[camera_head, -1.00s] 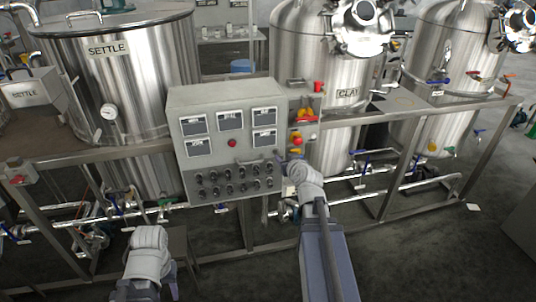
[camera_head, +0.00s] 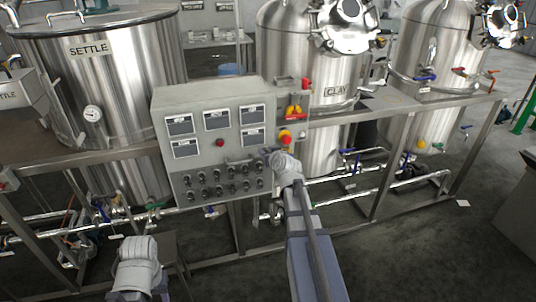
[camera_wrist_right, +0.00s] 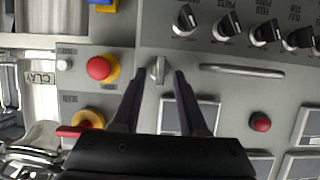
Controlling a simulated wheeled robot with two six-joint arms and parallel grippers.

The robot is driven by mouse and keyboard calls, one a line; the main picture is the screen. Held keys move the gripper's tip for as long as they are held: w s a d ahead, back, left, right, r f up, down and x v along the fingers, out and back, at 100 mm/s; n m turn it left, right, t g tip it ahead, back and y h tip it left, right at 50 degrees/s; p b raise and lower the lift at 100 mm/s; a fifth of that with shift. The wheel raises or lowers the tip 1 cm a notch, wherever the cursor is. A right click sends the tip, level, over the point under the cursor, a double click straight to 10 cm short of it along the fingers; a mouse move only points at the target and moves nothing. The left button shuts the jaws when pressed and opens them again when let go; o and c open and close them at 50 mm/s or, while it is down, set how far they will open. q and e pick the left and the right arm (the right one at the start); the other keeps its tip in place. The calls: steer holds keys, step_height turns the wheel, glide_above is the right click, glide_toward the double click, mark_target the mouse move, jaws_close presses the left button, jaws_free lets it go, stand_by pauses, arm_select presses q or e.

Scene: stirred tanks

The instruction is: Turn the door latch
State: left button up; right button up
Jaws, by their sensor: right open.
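The door latch (camera_wrist_right: 158,69) is a small silver turn-knob on the grey control box, seen in the right wrist view. My right gripper (camera_wrist_right: 152,84) is open, with its two dark fingers on either side of the latch; whether they touch it I cannot tell. In the head view my right gripper (camera_head: 268,156) is at the right edge of the control box (camera_head: 160,125) and hides the latch. My left arm shows at the bottom left of the head view, but its gripper fingers do not show.
A bar handle (camera_wrist_right: 242,71) and black selector knobs (camera_wrist_right: 228,27) are near the latch. A red emergency button (camera_wrist_right: 100,68) on yellow and a red-yellow switch (camera_wrist_right: 85,124) sit beside the box. Steel tanks (camera_head: 130,75) and pipework stand behind.

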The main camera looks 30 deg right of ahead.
steer(key=shift+c, duration=0.2)
jaws_close()
stand_by(0.4)
steer(key=shift+s+d+f+m+t+y+b, duration=0.1)
steer(key=shift+d+f+m+t+y+b, duration=0.15)
steer(key=shift+m+t+y+b, duration=1.2)
steer(key=shift+s+d+f+m+t+y+b, duration=0.1)
steer(key=shift+d+f+m+y+b, duration=0.3)
steer(key=shift+m+b, duration=2)
steer(key=shift+d+f+m+t+y+b, duration=0.15)
steer(key=shift+m+t+y+b, duration=0.8)
steer(key=shift+m, duration=1.8)
steer(key=shift+a, duration=0.1)
